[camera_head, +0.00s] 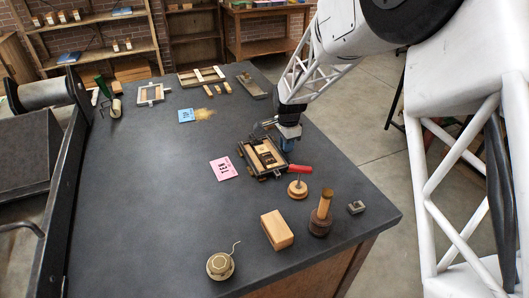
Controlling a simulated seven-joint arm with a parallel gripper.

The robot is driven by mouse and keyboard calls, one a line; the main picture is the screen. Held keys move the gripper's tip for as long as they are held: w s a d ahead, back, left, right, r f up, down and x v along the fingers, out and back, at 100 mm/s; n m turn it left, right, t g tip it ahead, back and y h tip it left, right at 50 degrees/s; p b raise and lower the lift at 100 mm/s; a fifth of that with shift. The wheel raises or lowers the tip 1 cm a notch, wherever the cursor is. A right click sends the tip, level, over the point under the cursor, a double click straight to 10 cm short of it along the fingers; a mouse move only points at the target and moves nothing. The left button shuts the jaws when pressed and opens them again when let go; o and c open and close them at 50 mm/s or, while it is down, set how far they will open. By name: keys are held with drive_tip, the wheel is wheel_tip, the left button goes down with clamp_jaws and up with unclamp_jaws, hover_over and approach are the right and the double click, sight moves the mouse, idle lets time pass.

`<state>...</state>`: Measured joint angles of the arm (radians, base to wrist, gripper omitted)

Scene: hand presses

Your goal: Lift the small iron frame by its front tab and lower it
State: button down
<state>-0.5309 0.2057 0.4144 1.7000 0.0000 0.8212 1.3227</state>
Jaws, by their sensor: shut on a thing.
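The small iron frame (247,164) is a dark rectangle in the middle right of the table, with light and dark wooden pieces inside it. It lies slightly turned, and I cannot tell if its edge is raised. My gripper (287,147) points down at its right edge and is shut on it there. The fingertips are small in the picture, and the tab between them is hidden.
A pink card (223,168) lies just left of the frame. Another small frame (150,94) lies far left. The table's left middle is clear.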

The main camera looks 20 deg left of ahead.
drive_tip(key=shift+f, duration=0.2)
idle(0.6)
drive_tip(key=c, duration=1)
unclamp_jaws()
drive_tip(key=shift+r, duration=3.5)
drive_tip(key=shift+d, duration=0.1)
